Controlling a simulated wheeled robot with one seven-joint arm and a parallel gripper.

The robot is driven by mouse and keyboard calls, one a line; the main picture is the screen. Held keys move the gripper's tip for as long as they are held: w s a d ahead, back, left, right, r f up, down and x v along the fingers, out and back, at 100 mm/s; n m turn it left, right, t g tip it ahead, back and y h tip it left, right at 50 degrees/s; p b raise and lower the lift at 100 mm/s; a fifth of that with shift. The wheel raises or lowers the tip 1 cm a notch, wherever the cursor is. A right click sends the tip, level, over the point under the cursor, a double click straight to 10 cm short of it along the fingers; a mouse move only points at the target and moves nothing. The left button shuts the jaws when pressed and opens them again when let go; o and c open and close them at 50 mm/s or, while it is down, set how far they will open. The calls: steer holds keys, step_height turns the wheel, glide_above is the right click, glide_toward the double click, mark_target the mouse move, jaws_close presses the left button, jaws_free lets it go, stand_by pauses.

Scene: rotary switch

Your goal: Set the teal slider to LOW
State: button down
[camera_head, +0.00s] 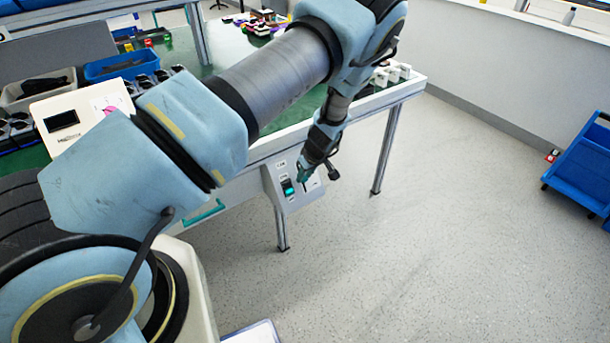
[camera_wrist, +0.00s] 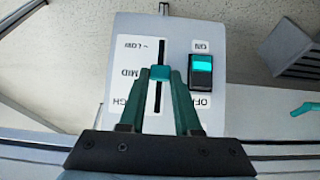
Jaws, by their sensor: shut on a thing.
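The teal slider (camera_wrist: 160,72) sits in a black vertical slot on a light switch panel (camera_wrist: 128,25). The slot's labels appear upside down in the wrist view, with LOW at the top, MID in the middle and HIGH at the bottom. The slider is level with MID. My gripper (camera_wrist: 160,82) has a finger on each side of the slider and is shut on it. In the head view my gripper (camera_head: 305,176) reaches down to the panel (camera_head: 293,198) at the table's front; the slider is hidden there.
A teal-lit rocker switch (camera_wrist: 202,68), marked ON and OFF, sits right beside the slot. A teal handle (camera_head: 206,212) is on the table front left of the panel. The floor in front is clear. A blue cart (camera_head: 582,165) stands far right.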

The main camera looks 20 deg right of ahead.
mark_target(306, 193)
stand_by(0.8)
steer(key=f+b, duration=0.1)
steer(key=s+f+b, duration=0.1)
steer(key=f+b, duration=0.1)
steer(key=shift+s+d+f, duration=0.2)
steer(key=shift+s, duration=0.1)
steer(key=shift+s+f+b, duration=0.3)
steer(key=c, duration=0.6)
jaws_free()
steer(key=b+v, duration=0.1)
steer(key=v, duration=0.9)
steer(key=shift+r+b, duration=0.4)
steer(key=shift+r, duration=0.05)
